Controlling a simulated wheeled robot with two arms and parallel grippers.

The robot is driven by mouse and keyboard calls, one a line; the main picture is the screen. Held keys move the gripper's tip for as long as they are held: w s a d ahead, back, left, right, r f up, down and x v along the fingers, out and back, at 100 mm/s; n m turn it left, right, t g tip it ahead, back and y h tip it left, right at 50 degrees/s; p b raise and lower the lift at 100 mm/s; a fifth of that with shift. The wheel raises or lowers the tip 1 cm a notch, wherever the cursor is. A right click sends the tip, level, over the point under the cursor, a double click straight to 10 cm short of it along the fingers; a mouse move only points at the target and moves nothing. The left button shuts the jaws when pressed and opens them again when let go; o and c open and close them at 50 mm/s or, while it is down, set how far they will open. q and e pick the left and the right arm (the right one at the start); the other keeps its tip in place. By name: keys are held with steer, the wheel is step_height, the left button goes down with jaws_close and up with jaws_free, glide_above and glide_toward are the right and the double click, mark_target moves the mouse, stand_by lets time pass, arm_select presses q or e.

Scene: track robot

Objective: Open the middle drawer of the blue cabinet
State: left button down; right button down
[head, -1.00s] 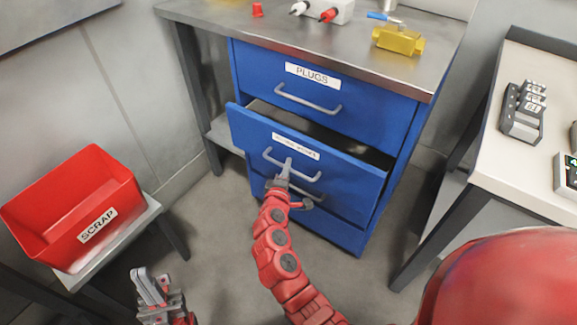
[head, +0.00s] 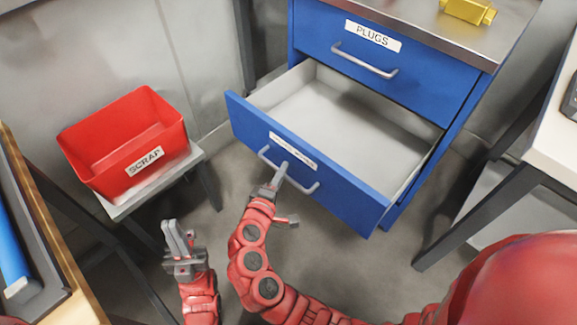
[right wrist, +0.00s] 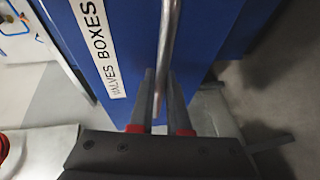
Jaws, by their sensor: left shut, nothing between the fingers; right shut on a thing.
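The blue cabinet (head: 395,62) stands at the upper right of the head view. Its middle drawer (head: 335,194) is pulled well out, and its pale inside (head: 340,112) looks empty. In the right wrist view its label (right wrist: 98,45) reads "VALVES BOXES". My right gripper (head: 281,175) is shut on the bar handle of that drawer; the handle (right wrist: 166,50) runs between the two fingers in the right wrist view. My left gripper (head: 177,235) is shut and empty, low in the head view, left of the right arm and apart from the drawer.
The upper drawer (head: 420,75), labelled "PLUGS", is closed. A red scrap bin (head: 105,178) sits on a small stand at the left. A yellow part (head: 467,11) lies on the cabinet top. A pale table (head: 545,135) is at the right, and a wood-edged surface (head: 62,250) at the lower left.

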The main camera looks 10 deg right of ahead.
steer(key=c, duration=0.9)
jaws_free()
steer(key=p+v, duration=0.3)
steer(key=v, duration=1.4)
steer(key=shift+s+a, duration=0.2)
